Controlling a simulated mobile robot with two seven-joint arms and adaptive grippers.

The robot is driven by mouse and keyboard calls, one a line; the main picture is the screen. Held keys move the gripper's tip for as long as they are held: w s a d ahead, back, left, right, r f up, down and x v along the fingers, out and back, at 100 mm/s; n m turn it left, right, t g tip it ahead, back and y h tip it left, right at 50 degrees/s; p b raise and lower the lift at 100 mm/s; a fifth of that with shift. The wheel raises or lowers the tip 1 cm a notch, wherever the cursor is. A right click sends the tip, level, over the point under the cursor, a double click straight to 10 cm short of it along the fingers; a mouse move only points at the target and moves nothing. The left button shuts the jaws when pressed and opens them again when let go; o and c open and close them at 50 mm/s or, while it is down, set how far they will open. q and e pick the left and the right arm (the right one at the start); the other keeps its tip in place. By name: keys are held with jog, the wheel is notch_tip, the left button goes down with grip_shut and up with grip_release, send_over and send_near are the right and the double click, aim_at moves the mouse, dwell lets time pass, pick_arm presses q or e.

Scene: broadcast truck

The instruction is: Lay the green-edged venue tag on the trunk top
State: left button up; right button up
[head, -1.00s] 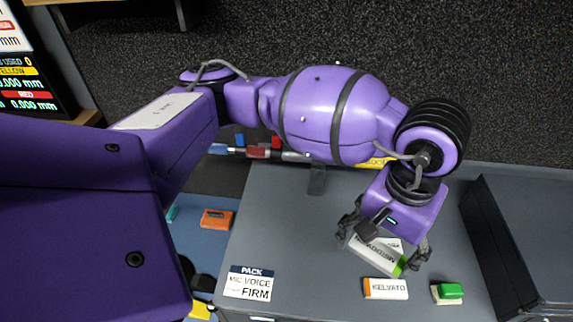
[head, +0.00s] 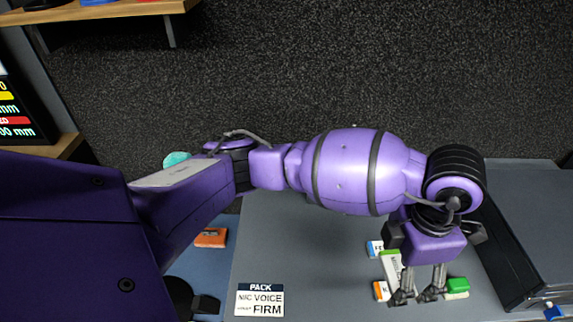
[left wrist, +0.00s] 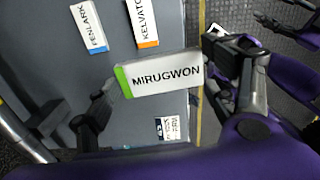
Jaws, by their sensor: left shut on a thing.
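The green-edged venue tag, a white block lettered MIRUGWON (left wrist: 160,75), is held between the two fingers of my left gripper (left wrist: 155,85) in the left wrist view. In the head view the tag (head: 391,266) shows partly behind the left gripper (head: 417,294), which points down over the right part of the grey top (head: 310,260). I cannot tell whether the tag touches that top. What looks like my right gripper (left wrist: 288,22) shows at the upper right of the wrist view, apart from the tag; its jaw state is unclear.
A blue-edged PENLARK tag (left wrist: 88,28) and an orange-edged KELVATO tag (left wrist: 144,22) lie close by. A green and white block (head: 457,287) lies right of the gripper. A PACK sign (head: 260,301) lies at front left. A dark-sided case (head: 508,255) stands at the right.

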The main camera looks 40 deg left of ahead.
pick_arm(q)
jog(key=n, duration=0.2)
jog(key=d+f+n, duration=0.1)
jog(key=n, duration=0.1)
jog(key=shift+w+f+n, duration=0.1)
jog(key=shift+n, duration=0.2)
jog(key=n, duration=0.3)
jog(key=shift+w+d+f, duration=0.1)
jog(key=shift+d+f, duration=0.2)
jog(key=s+a+f+p, duration=0.15)
jog(key=a+f, duration=0.25)
jog(key=a, duration=0.5)
send_near(327, 286)
jog(key=shift+w+d+f, duration=0.15)
jog(key=shift+d+f, duration=0.6)
jog(key=shift+a+f, duration=0.5)
jog(key=shift+f, duration=0.2)
jog(key=f, duration=0.3)
jog(key=shift+s+a+f, duration=0.2)
jog(key=shift+a, duration=0.05)
jog(key=shift+f, duration=0.1)
pick_arm(e)
jog(key=shift+w+r, duration=0.1)
jog(key=shift+r, duration=0.6)
